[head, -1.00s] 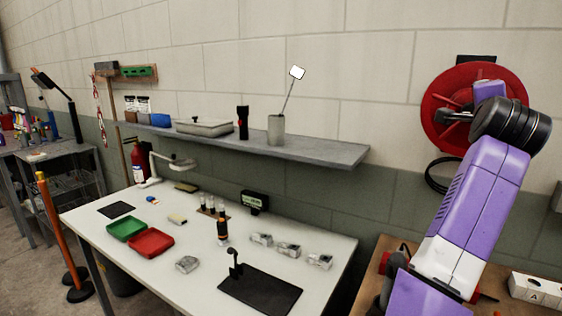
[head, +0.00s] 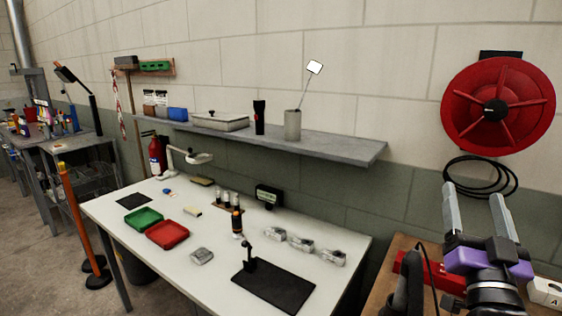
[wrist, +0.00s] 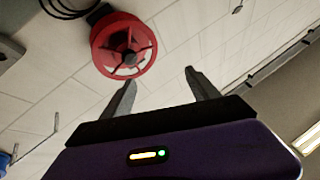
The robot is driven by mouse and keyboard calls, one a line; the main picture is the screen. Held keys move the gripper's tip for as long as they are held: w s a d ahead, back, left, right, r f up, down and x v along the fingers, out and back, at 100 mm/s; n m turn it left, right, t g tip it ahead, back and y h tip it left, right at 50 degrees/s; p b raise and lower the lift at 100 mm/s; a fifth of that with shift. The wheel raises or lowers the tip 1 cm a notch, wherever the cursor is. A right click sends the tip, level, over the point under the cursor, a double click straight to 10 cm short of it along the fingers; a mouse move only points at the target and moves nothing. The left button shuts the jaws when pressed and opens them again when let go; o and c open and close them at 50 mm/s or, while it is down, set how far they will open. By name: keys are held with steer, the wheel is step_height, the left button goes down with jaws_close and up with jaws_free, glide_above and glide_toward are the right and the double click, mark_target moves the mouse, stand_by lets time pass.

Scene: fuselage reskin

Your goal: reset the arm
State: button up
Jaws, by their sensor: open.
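My gripper (head: 478,210) shows at the lower right of the head view, its two grey fingers pointing up and spread apart. Nothing is between them. It is in front of the wall, below the red hose reel (head: 498,105) and over the brown side table. In the wrist view my gripper (wrist: 162,92) is also open and empty, with the red reel (wrist: 123,45) beyond it at upper left. Most of my arm is out of the head view.
A white workbench (head: 215,275) holds a green tray (head: 143,221), a red tray (head: 167,234), a black mat (head: 273,287) and small parts. A grey shelf (head: 330,148) is on the wall above. A red box (head: 432,272) lies on the brown table (head: 400,245) close to my gripper.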

steer(key=s+a+f+n+g+y, duration=0.1)
steer(key=s+a+f+n+y, duration=0.25)
steer(key=s+f, duration=0.45)
steer(key=s+a+f+n+y, duration=0.3)
steer(key=s+a+f, duration=0.2)
steer(key=s+f, duration=0.4)
steer(key=s+a+f+g, duration=0.1)
steer(key=s+f, duration=0.3)
steer(key=s, duration=0.4)
steer(key=s+a+f+g, duration=0.2)
steer(key=s+f+g, duration=0.1)
steer(key=s, duration=0.5)
steer(key=s+a+f+g, duration=0.2)
steer(key=s+f, duration=0.2)
steer(key=s, duration=0.4)
steer(key=shift+s+f+m+g+y, duration=0.3)
steer(key=shift+s+m+g+y, duration=0.05)
steer(key=shift+m+g+y, duration=0.1)
